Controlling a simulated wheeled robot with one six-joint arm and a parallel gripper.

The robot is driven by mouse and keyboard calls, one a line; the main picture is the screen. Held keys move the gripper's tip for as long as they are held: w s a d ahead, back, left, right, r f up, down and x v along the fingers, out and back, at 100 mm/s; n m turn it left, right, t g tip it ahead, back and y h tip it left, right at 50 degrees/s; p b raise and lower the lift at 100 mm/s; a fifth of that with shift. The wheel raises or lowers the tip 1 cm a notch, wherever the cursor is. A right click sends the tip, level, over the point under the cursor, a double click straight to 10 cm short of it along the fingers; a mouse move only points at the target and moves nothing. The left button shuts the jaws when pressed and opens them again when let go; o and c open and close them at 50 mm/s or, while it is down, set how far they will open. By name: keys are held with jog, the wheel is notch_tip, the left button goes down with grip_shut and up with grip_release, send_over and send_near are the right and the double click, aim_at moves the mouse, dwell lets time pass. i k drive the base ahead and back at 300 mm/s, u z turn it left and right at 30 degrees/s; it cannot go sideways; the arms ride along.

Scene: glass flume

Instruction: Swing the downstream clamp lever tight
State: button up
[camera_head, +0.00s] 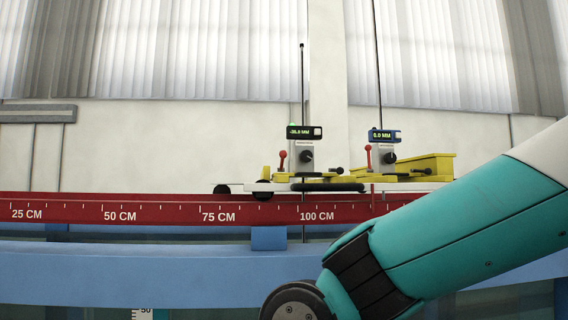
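Two gauges stand on carriages on the red rail. The left gauge has a black display (304,132) with a minus reading. The right gauge has a blue display (383,136) reading 0.0 MM. A red-topped lever (283,160) stands upright at the left gauge's left side. A second red-topped lever (369,158) stands upright at the right gauge's left side. The frame does not mark which lever is downstream or show whether either clamp is tight. My gripper is out of view; only my teal arm shows, in front at the lower right.
The red rail (160,209) carries a CM scale and runs across above a blue beam (130,272). Thin rods rise above both gauges. The rail's left part is clear; my arm hides its right end.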

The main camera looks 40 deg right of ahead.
aim_at(283, 154)
jog(key=k, duration=0.5)
jog(key=z, duration=1.1)
jog(key=i, duration=0.8)
jog(key=u, duration=0.7)
